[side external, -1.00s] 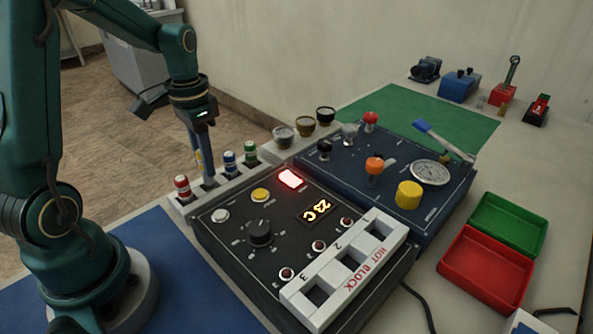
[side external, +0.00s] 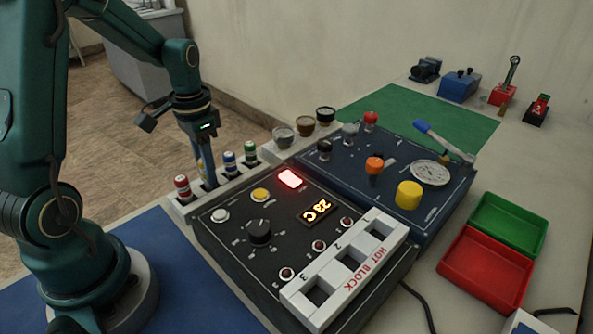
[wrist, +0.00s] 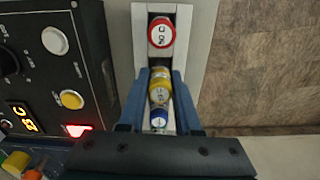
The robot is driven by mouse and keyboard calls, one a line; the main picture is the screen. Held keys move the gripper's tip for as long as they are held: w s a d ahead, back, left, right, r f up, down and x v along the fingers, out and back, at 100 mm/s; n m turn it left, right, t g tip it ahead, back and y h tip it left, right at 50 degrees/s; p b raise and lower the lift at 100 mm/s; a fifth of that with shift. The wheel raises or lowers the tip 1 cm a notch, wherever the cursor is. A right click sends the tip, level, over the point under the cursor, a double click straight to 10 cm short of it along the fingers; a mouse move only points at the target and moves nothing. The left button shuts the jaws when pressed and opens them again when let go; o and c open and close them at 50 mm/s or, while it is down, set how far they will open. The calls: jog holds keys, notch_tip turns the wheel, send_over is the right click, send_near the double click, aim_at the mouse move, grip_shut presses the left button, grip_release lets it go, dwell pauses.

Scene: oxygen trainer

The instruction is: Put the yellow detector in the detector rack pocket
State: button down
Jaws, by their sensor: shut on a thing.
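The yellow detector (wrist: 157,82) is between the fingers of my gripper (wrist: 161,74) in the wrist view, and the gripper is shut on it. In the side external view my gripper (side external: 206,172) is low over the white detector rack (side external: 183,210), between the red and blue detectors, with a sliver of the yellow detector (side external: 201,168) showing. The rack also shows in the wrist view (wrist: 193,40). The yellow detector's lower end is hidden, so I cannot tell how far it is in a pocket.
The red detector (side external: 182,187), blue detector (side external: 229,161) and green detector (side external: 250,151) stand in the rack close by. The black hot block unit (side external: 240,270) borders the rack. Several capped jars, including a grey one (side external: 283,136), stand beyond the green detector.

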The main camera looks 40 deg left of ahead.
jog(key=shift+f, duration=0.6)
jog(key=c, duration=0.5)
grip_release()
jog(key=shift+r, duration=0.1)
notch_tip(320, 180, up, 4)
jog(key=shift+r, duration=0.25)
jog(key=s+d+r+m+t, duration=0.2)
jog(key=d+r+t, duration=0.2)
jog(key=d+r, duration=0.4)
jog(key=shift+s+d+f+n+t, duration=0.1)
jog(key=shift+s+d+n+t, duration=0.25)
jog(key=shift+s+d, duration=0.65)
jog(key=shift+s+d+n+t, duration=0.2)
jog(key=shift+s+d+n, duration=0.5)
jog(key=shift+s, duration=0.5)
jog(key=shift+s+d+f+n+t, duration=0.1)
jog(key=shift+s+d+n+t, duration=0.2)
jog(key=shift+s+d, duration=0.75)
